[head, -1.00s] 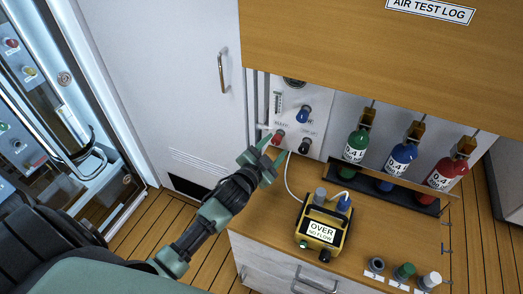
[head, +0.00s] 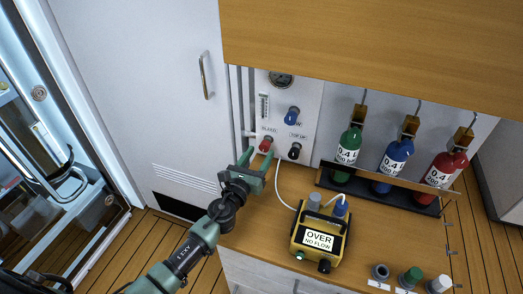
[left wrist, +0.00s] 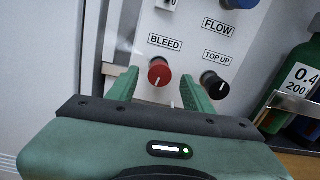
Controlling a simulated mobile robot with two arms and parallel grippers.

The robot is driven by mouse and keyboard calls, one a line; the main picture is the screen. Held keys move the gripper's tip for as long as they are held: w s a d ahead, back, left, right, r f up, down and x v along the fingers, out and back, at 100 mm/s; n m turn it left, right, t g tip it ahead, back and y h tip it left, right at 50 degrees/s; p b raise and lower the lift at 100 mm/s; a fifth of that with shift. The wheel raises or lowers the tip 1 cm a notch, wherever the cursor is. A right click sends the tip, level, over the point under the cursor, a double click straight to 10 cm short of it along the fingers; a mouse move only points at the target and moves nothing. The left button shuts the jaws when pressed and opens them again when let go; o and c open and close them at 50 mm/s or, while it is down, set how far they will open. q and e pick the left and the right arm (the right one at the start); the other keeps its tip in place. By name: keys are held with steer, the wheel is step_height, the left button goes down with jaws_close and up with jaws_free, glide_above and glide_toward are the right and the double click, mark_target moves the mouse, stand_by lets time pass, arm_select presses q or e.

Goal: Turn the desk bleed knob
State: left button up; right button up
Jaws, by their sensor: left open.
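The red bleed knob (head: 266,144) sits on the white panel (head: 312,97) at the back of the desk, under a BLEED label. In the left wrist view the red knob (left wrist: 159,72) shows between and beyond the two fingertips, with its white mark pointing down. My left gripper (head: 258,157) is open just in front of and below the knob. In the left wrist view my left gripper (left wrist: 160,83) has a green finger on each side of the knob; I cannot tell whether either touches it. My right gripper is not in view.
A black TOP UP knob (head: 294,151) is close to the right of the bleed knob, and a blue FLOW knob (head: 292,116) is above. A yellow meter (head: 319,237) reading OVER NO FLOW stands on the desk. Racked green, blue and red bottles (head: 438,180) stand right.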

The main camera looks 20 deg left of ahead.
mark_target(265, 146)
arm_select(q)
steer(key=shift+w+d, duration=0.1)
steer(key=shift+w, duration=1.35)
jaws_close()
steer(key=shift+n+b, duration=0.3)
